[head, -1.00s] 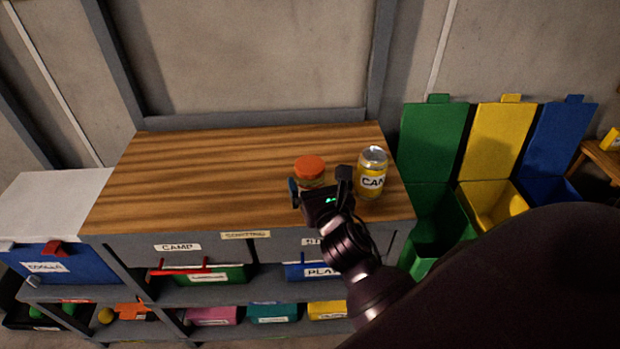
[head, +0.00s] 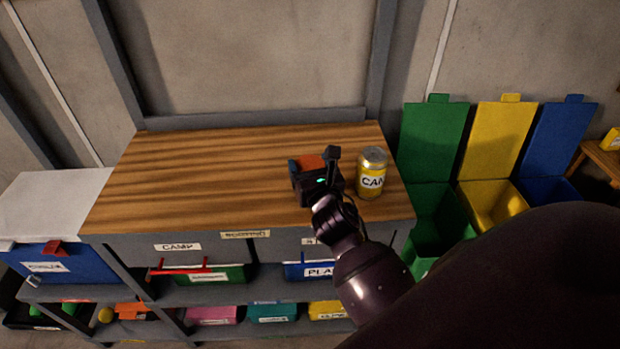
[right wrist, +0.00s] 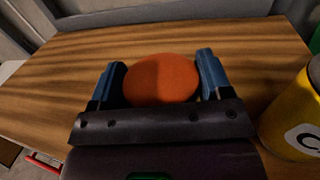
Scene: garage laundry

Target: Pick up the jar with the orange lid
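The jar's orange lid (head: 309,162) shows at the right part of the wooden counter top, partly covered by my right gripper (head: 313,165). In the right wrist view the round orange lid (right wrist: 162,78) lies between the two blue-padded fingers of my right gripper (right wrist: 162,82). The fingers are spread, with a narrow gap visible on each side of the lid. The jar's body is hidden below the lid and behind the gripper. My left gripper is not in view.
A yellow can (head: 371,174) stands close to the right of my gripper, and it also shows in the right wrist view (right wrist: 293,118). The wooden counter (head: 190,175) is clear to the left. Open green, yellow and blue bins (head: 495,150) stand to the right.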

